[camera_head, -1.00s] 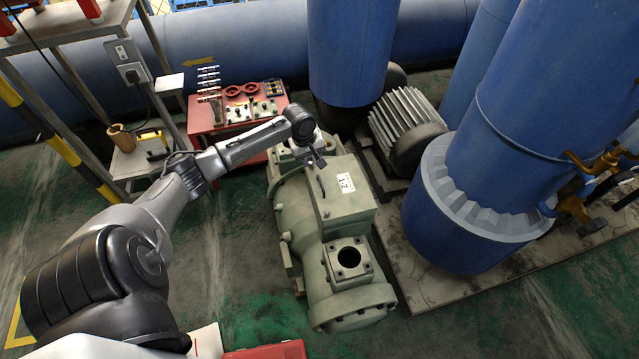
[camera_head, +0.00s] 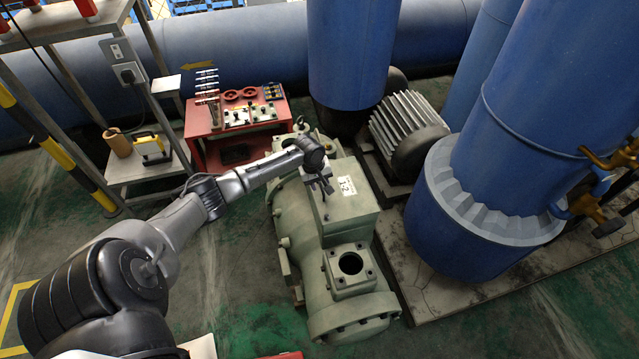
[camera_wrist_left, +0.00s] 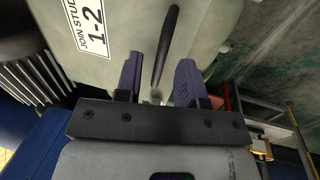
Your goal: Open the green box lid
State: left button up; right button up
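The pale green box lid (camera_head: 350,208) is closed on top of the green machine, with a white "1-2" label (camera_head: 347,186). Its dark bar handle shows in the left wrist view (camera_wrist_left: 168,40), between the lines of the two fingers and clear of both. My left gripper (camera_head: 321,190) is over the lid's left part, beside the label, and hides most of the handle in the head view. In the left wrist view its two purple-grey fingers (camera_wrist_left: 158,72) are apart with nothing held between them. I cannot tell how far above the handle they are. My right gripper is not in view.
A red tool table (camera_head: 199,125) stands behind the machine. A ribbed motor (camera_head: 407,125) and thick blue pipes (camera_head: 480,200) stand close on the right. A shelf with a yellow item (camera_head: 152,148) is at the left.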

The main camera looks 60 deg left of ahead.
pick_arm(q)
jog(key=shift+c, duration=0.2)
grip_shut()
dwell(0.4)
